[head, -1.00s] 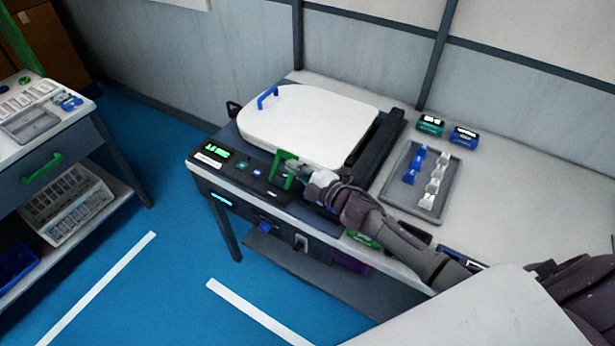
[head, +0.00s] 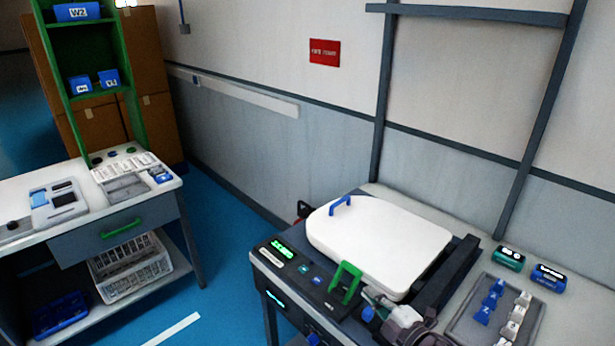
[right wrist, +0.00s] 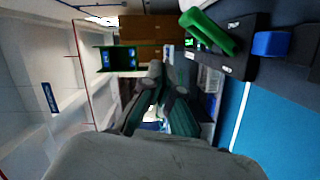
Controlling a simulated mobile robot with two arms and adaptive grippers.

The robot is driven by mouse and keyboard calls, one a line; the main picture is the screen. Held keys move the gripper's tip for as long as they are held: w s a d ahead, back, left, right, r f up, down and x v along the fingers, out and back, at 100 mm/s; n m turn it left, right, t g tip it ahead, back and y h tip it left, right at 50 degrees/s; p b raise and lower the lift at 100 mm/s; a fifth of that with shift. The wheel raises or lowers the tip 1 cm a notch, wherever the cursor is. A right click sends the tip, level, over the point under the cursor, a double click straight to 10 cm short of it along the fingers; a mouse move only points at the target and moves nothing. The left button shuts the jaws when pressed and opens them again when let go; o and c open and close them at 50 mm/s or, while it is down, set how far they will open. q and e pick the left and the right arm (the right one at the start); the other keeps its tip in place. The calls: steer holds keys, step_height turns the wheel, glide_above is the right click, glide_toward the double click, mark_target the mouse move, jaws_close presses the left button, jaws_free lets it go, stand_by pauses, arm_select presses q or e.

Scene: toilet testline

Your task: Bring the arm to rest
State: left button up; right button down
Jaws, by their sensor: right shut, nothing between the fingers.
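My right gripper (head: 371,294) shows at the bottom of the head view, shut and empty, just right of the upright green handle (head: 346,282) on the test station. My arm comes in behind it from the lower edge. In the right wrist view, the gripper's dark fingers (right wrist: 164,82) are in the middle, with nothing visible between them, and the green handle (right wrist: 208,30) is at the upper right. I cannot tell whether the gripper touches the handle. My left gripper is not in view.
A white lid (head: 375,240) with a blue handle covers the station. A grey tray (head: 466,322) with blue and white parts lies to the right, near green and blue boxes. A side table (head: 80,246) stands at left. Blue floor is clear between.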

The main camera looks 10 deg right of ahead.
steer(key=s+a+f+m+g+h, duration=0.1)
steer(key=s+f+m+g+h, duration=0.2)
steer(key=s+m+g, duration=0.85)
steer(key=s+a+f+m+g+h, duration=0.1)
steer(key=s+f+m+h, duration=0.35)
steer(key=s, duration=1.45)
step_height(320, 180, down, 25)
steer(key=s+m+g+y+b, duration=0.1)
steer(key=b, duration=0.1)
steer(key=s+d+f+g, duration=0.1)
steer(key=s+d+f, duration=0.2)
steer(key=s+f, duration=1.4)
steer(key=shift+f+b, duration=0.4)
steer(key=shift+f, duration=0.1)
steer(key=shift+g, duration=0.25)
